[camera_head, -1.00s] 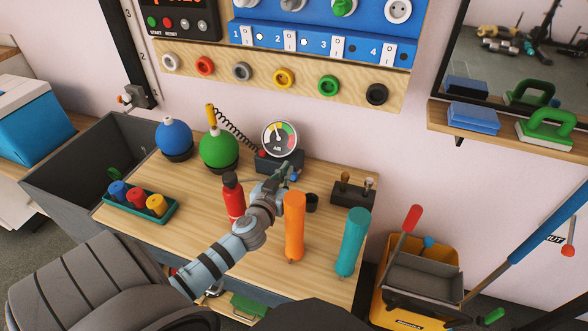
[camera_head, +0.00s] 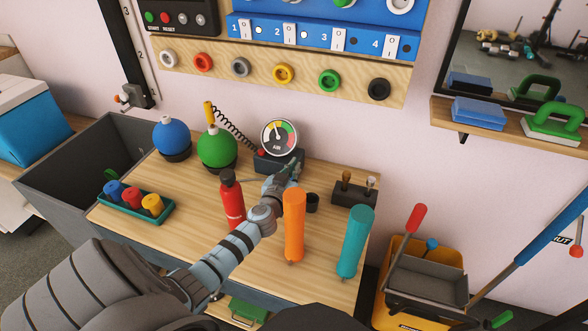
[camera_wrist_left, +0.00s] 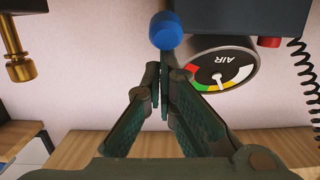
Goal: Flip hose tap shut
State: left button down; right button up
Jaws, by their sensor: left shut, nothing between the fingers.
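A dark box (camera_head: 266,163) with a round AIR gauge (camera_head: 280,137) stands at the back of the wooden bench. A black coiled hose (camera_head: 232,128) runs up from it. In the left wrist view, where AIR reads upside down, a blue knob (camera_wrist_left: 165,31) is at the box's edge. My left gripper (camera_head: 295,165) is in front of the box's right side. In the wrist view its fingers (camera_wrist_left: 160,75) are shut and empty, tips close below the knob; I cannot tell if they touch. No part is clearly readable as a hose tap. My right gripper is not in view.
A red bottle (camera_head: 231,200), orange cylinder (camera_head: 294,225) and teal cylinder (camera_head: 354,242) stand close around my left arm. A dark block with pegs (camera_head: 352,193) is right of the gripper. A grey fitting with an orange end (camera_head: 131,97) is on the wall at left.

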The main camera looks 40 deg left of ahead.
pick_arm(q)
jog(key=f+b, duration=0.1)
jog(key=s+f+b, duration=0.1)
jog(key=b, duration=0.1)
jog(key=f+b, duration=0.1)
jog(key=shift+s+d+f+b, duration=0.1)
jog(key=shift+s+d+b, duration=0.2)
jog(key=shift+s+b, duration=0.1)
jog(key=shift+s, duration=0.1)
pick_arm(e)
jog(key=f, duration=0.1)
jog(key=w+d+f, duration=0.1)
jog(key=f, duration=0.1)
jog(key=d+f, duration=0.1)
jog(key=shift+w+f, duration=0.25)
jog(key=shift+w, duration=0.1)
pick_arm(q)
jog(key=v, duration=1.2)
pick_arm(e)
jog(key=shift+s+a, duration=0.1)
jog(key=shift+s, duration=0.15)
